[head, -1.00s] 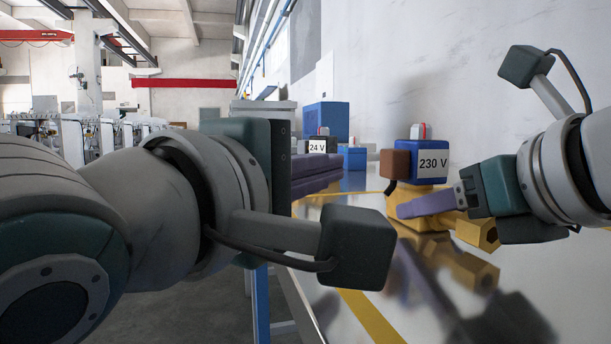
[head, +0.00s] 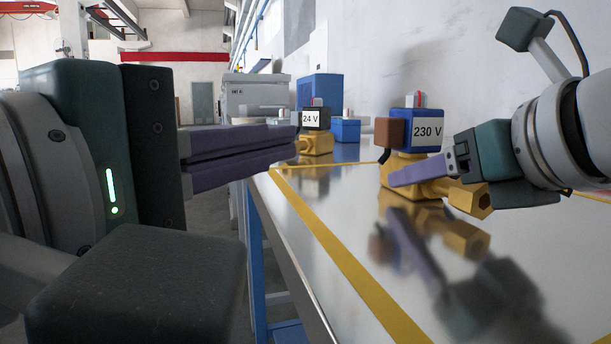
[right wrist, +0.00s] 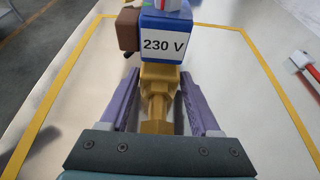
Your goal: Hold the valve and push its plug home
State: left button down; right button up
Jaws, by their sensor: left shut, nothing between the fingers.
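The 230 V valve stands on the bench, with a blue coil block (head: 424,115) on a brass body (head: 402,171); both also show in the right wrist view. A brown plug (head: 389,133) with a dark cable sits at the coil's left side; I cannot tell whether a gap remains between them. My right gripper (right wrist: 160,78) has its purple fingers on both sides of the brass body, apparently touching it. My left gripper (head: 296,143) is shut and empty, left of the valve, its fingers pointing right. The fingertips overlap the 24 V valve (head: 317,141) in the picture.
The 24 V valve stands farther back, with blue boxes (head: 320,89) and a grey unit (head: 256,97) behind. Yellow lines mark the shiny bench top (head: 345,215). A red-and-white object (right wrist: 302,70) lies on the right in the right wrist view.

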jog(key=o, duration=0.4)
jog(key=shift+c, duration=0.2)
jog(key=shift+s, duration=0.1)
